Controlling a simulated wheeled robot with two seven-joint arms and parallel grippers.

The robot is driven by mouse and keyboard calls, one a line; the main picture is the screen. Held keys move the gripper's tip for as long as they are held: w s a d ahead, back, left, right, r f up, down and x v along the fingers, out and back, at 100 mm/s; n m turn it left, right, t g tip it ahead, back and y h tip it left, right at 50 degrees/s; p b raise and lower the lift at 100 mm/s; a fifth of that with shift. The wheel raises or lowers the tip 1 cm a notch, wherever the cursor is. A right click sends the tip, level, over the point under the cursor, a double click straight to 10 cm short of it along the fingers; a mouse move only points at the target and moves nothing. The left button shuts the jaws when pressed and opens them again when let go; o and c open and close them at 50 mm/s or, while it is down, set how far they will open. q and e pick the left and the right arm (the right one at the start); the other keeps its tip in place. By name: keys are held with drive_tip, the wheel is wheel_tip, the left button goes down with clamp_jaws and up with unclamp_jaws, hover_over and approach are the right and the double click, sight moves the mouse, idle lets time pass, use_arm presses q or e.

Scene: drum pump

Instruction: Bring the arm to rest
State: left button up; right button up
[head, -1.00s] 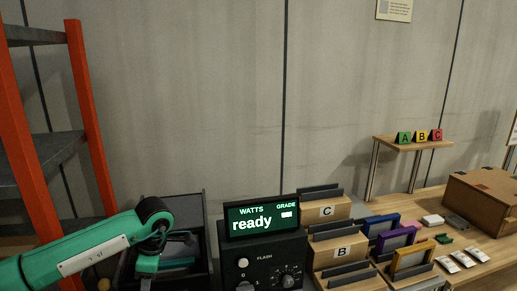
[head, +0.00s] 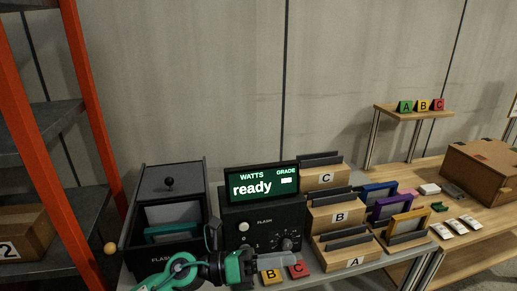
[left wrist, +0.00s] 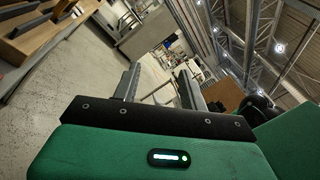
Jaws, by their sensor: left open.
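My left arm, green and black, comes in from the bottom left in the head view. Its left gripper (head: 293,258) points right, in front of the black flash tester (head: 262,222) whose display reads "ready". In the left wrist view the two fingers of this gripper (left wrist: 160,78) stand apart with nothing between them. My right gripper is in neither view.
A dark open-topped box (head: 137,232) with a teal-framed panel (head: 170,232) stands left of the tester. Wooden holders marked A (head: 354,262), B (head: 339,217) and C (head: 326,177) stand right. An orange-posted rack (head: 95,110) is at left.

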use_arm(q)
drive_tip(key=w+a+n+t+y, duration=0.35)
drive_tip(key=a+n+t, duration=0.25)
drive_tip(key=n+t, duration=0.45)
drive_tip(key=w+a+n+t+y, duration=0.2)
drive_tip(key=a+n+t+y, duration=0.4)
drive_tip(key=n, duration=0.8)
drive_tip(key=s+a+f+n+g+y, duration=0.45)
drive_tip(key=a+f+n+y, duration=0.6)
drive_tip(key=f+n, duration=0.3)
drive_tip(key=s+a+f+n+g, duration=0.2)
drive_tip(key=s+f+g, duration=0.35)
drive_tip(key=s, duration=0.55)
drive_tip(key=s+a+f+n+g, duration=0.25)
drive_tip(key=s+f+g, duration=0.35)
drive_tip(key=s, duration=0.5)
wheel_tip(320, 180, down, 32)
drive_tip(key=f, duration=0.1)
drive_tip(key=s+a+f, duration=0.1)
drive_tip(key=s+f, duration=0.8)
drive_tip(key=s+a+f+g, duration=0.1)
drive_tip(key=s+a+f, duration=0.1)
drive_tip(key=s+f, duration=0.8)
drive_tip(key=shift+a+h, duration=0.3)
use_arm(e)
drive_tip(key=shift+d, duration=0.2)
